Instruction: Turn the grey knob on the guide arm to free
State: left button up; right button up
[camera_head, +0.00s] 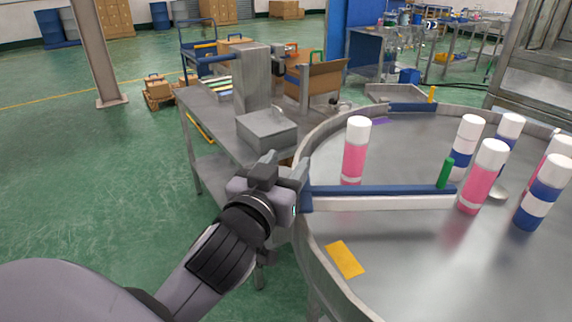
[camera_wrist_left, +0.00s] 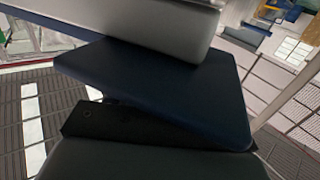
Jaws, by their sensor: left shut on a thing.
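The guide arm (camera_head: 385,197) is a long bar, blue on top and white on its side, reaching from the near left rim across the round metal table (camera_head: 400,270). A green upright peg (camera_head: 446,172) stands near its far right end. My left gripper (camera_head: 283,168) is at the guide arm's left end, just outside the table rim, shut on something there. The grey knob cannot be made out; the fingers cover that spot. In the left wrist view, a dark blue block (camera_wrist_left: 165,90) and a grey metal piece (camera_wrist_left: 130,25) fill the space close ahead. My right gripper is not in view.
Several pink and blue cans with white caps, such as a pink one (camera_head: 354,150), stand on the round table. An orange card (camera_head: 345,259) lies near its front rim. A second blue bar (camera_head: 413,106) sits at the back. A grey bench (camera_head: 205,125) stands behind my left gripper.

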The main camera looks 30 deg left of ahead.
pick_arm(q)
jog(key=shift+y, duration=0.5)
jog(key=o, duration=1)
jog(key=shift+n, duration=0.3)
jog(key=shift+c, duration=0.2)
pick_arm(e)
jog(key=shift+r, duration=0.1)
